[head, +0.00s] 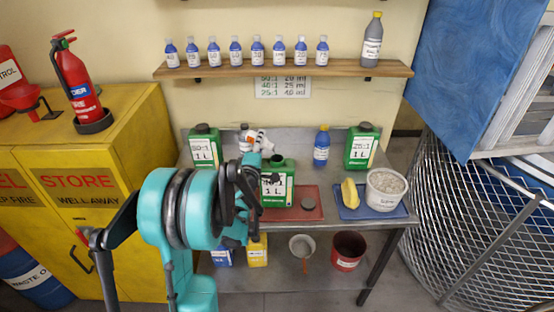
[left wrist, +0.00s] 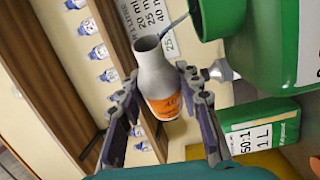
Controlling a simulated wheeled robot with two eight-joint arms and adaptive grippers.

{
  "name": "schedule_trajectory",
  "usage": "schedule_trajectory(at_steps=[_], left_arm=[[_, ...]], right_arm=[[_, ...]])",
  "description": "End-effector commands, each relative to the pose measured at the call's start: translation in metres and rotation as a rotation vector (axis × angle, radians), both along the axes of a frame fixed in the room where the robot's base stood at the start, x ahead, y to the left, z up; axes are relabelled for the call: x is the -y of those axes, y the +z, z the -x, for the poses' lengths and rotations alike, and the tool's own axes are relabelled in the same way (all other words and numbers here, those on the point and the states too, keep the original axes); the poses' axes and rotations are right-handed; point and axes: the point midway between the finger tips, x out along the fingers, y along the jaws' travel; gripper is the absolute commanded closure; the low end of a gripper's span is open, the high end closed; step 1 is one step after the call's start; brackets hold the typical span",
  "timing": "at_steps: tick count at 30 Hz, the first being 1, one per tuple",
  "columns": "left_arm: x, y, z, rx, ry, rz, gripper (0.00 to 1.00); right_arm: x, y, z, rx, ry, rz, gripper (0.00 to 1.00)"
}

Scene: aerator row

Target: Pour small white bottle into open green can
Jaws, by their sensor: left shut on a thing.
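My left gripper (left wrist: 172,88) is shut on a small white bottle (left wrist: 162,85) with an orange label; its open mouth faces the green can. The bottle is tipped to about horizontal, and a thin bluish stream runs from its mouth to the opening of the open green can (left wrist: 290,40). In the head view the bottle (head: 262,136) is just above and left of the can's mouth, partly hidden by my gripper (head: 256,158). The can (head: 278,192) stands upright on a red tray (head: 305,213). My right gripper is out of view.
Closed green cans stand at the left (head: 204,146) and right (head: 362,148). A blue bottle (head: 321,148) stands between them. A dark round cap (head: 308,203) lies on the red tray. A blue tray (head: 350,211) carries a yellow scoop (head: 350,194) and a white tub (head: 385,190).

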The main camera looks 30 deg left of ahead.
Motion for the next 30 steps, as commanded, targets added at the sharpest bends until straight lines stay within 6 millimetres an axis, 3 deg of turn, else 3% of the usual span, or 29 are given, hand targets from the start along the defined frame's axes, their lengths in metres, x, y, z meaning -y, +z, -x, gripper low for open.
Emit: schedule_trajectory(at_steps=[30], left_arm=[[0.002,-0.004,0.000,0.003,-0.001,-0.090,0.92]], right_arm=[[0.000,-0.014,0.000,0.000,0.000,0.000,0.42]])
